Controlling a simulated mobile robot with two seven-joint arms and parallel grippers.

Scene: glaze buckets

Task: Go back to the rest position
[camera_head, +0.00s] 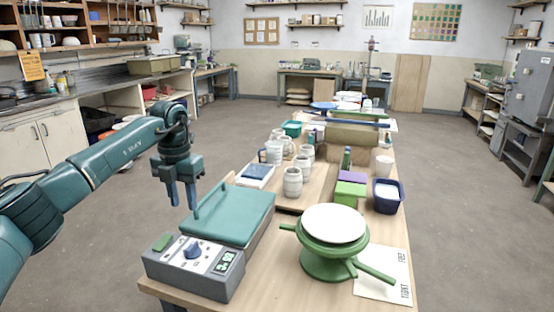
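My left arm comes in from the left, and its gripper (182,207) points down with two fingers apart and nothing between them. It hangs beside the left edge of the table (270,280), near the far left corner of a teal-lidded box (230,213). It looks clear of the box, though the exact gap is hard to judge. My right gripper is not in view.
A grey control box (195,268) sits at the table's near left. A green stand with a white round top (333,224) stands near right. Pale mugs (293,182), a green block (349,194) and a dark blue tub (387,205) stand behind. Floor left of the table is open.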

